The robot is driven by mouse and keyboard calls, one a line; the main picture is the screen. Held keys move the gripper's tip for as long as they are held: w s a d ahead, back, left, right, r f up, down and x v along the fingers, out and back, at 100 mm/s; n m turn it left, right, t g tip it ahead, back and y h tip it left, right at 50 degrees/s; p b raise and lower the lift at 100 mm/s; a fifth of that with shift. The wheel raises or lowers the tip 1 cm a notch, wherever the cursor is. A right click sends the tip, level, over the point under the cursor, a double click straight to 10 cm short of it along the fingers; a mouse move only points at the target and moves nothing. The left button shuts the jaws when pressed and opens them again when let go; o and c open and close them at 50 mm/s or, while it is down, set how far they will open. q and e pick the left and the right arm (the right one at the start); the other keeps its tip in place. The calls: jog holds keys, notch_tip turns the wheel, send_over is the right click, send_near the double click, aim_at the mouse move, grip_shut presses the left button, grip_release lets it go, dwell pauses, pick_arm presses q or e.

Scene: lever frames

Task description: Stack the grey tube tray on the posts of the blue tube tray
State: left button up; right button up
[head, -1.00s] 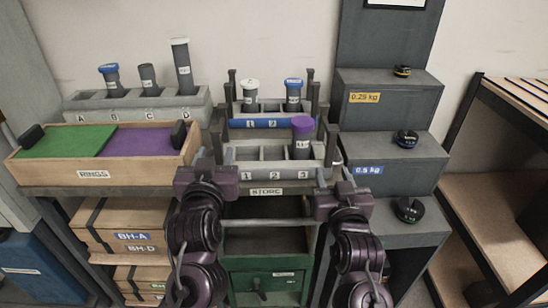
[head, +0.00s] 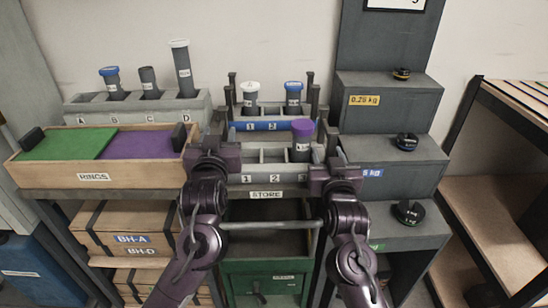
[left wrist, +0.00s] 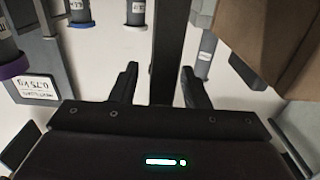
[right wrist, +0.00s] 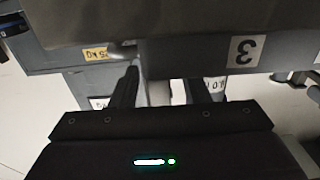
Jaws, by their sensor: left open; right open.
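The grey tube tray (head: 260,179), marked 1, 2 and 3, stands at the front of the storage shelf. A purple-capped tube (head: 302,145) is upright in its slot 3. The blue tube tray (head: 262,126) stands just behind it, with dark upright posts at its ends and a white-capped tube (head: 250,98) and a blue-capped tube (head: 293,98). My left gripper (head: 213,152) is open at the grey tray's left end; a dark bar shows between its fingers in the left wrist view. My right gripper (head: 335,174) is open at its right end. Contact cannot be told.
A wooden rings box (head: 93,178) with green and purple areas stands close left. A grey rack (head: 140,105) with several tubes is behind it. Grey weight steps (head: 395,150) rise close on the right. A green drawer (head: 270,280) is below the shelf.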

pick_arm(q)
jog(key=shift+w, duration=0.3)
pick_arm(e)
jog(key=shift+w, duration=0.3)
pick_arm(q)
jog(key=shift+c, duration=0.4)
pick_arm(e)
jog(key=shift+c, duration=0.4)
pick_arm(q)
grip_shut()
pick_arm(e)
grip_shut()
jog(key=shift+r, duration=0.1)
